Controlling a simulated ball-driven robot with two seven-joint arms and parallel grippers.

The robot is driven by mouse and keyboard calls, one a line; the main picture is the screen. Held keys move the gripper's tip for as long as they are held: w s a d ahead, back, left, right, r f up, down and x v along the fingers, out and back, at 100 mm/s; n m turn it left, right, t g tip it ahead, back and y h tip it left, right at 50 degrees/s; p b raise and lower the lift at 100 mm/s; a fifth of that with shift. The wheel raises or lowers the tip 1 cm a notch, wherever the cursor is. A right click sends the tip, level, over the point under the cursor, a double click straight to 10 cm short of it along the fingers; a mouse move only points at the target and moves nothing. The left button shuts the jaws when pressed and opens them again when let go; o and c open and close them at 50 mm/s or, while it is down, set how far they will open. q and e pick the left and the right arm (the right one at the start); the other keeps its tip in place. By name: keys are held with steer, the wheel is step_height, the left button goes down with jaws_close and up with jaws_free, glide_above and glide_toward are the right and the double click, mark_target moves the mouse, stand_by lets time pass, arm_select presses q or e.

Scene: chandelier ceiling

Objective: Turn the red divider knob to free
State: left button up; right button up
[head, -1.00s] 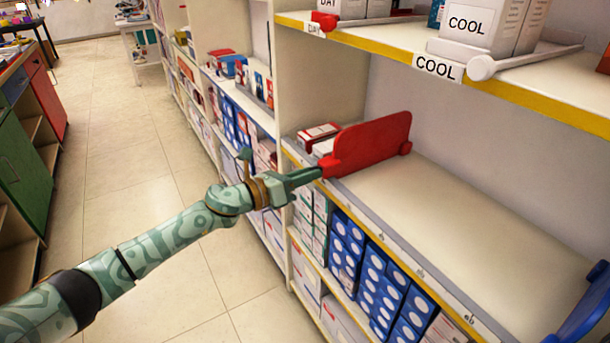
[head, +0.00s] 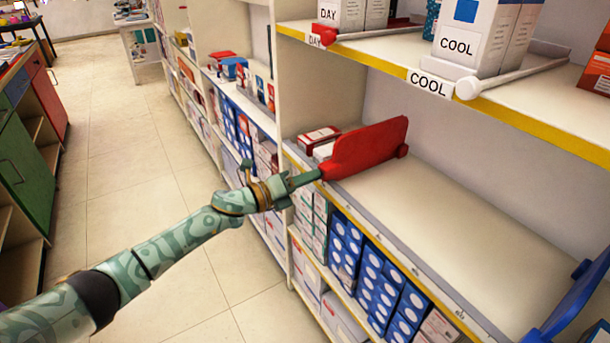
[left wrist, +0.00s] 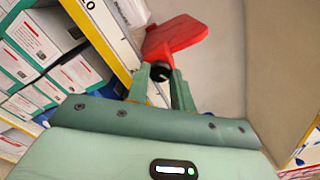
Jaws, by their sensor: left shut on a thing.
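The red divider (head: 368,149) stands upright on the middle shelf, its front end at the shelf's front edge. It also shows in the left wrist view (left wrist: 175,36). Its knob (left wrist: 160,71) looks dark from the front and sits between the two fingers of my left gripper (left wrist: 160,84). In the head view my left gripper (head: 306,179) reaches the divider's front end from the aisle and is shut on the knob. The fingers mostly hide the knob there. My right gripper is in neither view.
Shelf room right of the red divider is bare up to a blue divider (head: 580,296). Small boxes (head: 318,137) stand to its left. Above is a shelf with DAY and COOL boxes (head: 467,38) and a white divider (head: 510,75). The aisle floor (head: 130,160) is clear.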

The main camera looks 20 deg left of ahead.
arm_select(q)
steer(key=n+p, duration=0.4)
steer(key=n, duration=0.8)
steer(key=shift+p, duration=0.35)
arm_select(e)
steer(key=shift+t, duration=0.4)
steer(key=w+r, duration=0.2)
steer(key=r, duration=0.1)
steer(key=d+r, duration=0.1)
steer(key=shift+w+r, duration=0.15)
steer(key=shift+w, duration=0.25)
arm_select(q)
steer(key=shift+f, duration=0.1)
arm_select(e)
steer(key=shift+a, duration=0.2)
arm_select(q)
steer(key=o, duration=1)
steer(key=p+v, duration=0.4)
steer(key=v, duration=1.2)
steer(key=shift+s+a, duration=0.15)
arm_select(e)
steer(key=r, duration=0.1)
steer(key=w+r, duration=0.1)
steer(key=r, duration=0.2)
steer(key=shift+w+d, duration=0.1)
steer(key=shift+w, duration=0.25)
arm_select(q)
steer(key=shift+f+n, duration=0.1)
steer(key=shift+n, duration=0.2)
